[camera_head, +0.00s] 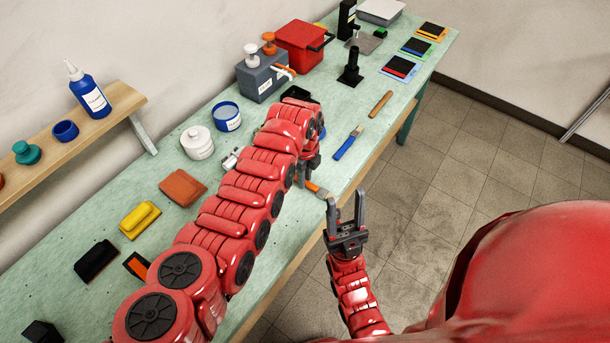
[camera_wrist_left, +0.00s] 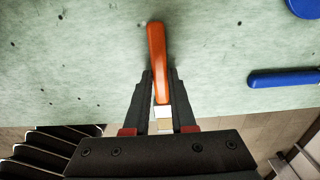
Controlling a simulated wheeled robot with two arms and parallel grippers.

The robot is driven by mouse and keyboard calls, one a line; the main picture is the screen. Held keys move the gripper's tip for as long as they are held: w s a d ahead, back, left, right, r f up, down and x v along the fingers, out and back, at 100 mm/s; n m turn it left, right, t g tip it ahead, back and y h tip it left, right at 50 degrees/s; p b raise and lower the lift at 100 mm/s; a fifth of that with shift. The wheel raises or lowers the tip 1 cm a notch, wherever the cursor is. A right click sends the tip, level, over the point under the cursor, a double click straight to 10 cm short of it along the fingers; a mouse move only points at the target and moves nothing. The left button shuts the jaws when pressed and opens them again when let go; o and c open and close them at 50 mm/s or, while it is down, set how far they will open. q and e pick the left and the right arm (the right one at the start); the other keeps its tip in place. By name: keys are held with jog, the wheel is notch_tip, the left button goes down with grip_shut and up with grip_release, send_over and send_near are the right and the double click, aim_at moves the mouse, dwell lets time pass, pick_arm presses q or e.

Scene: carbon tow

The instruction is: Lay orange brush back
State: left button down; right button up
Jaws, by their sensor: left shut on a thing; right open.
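The orange brush (camera_wrist_left: 157,62) is between the fingers of my left gripper (camera_wrist_left: 160,105), which is shut on it. In the left wrist view its orange handle points up the picture, over the green table, and a pale part shows between the fingers. In the head view the brush (camera_head: 312,188) shows just beyond my left gripper (camera_head: 304,178), near the table's front edge. Most of that gripper is hidden by my left arm. I cannot tell whether the brush touches the table. My right gripper (camera_head: 346,218) is open and empty, off the table's front edge.
A blue-handled brush (camera_head: 348,143) lies on the green table (camera_head: 330,105) to the right, with a brown-handled tool (camera_head: 380,104) beyond it. A grey box (camera_head: 262,80) with pump bottles and a red box (camera_head: 302,46) stand behind. The front edge is close.

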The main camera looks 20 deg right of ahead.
pick_arm(q)
jog(key=shift+f, duration=0.1)
jog(key=c, duration=0.7)
grip_release()
jog(key=shift+c, duration=0.2)
jog(key=shift+r, duration=0.2)
jog(key=shift+w+d+r, duration=0.1)
jog(key=shift+r, duration=0.25)
notch_tip(320, 180, up, 11)
jog(key=b, duration=0.2)
jog(key=shift+r+b, duration=0.15)
jog(key=shift+b, duration=0.2)
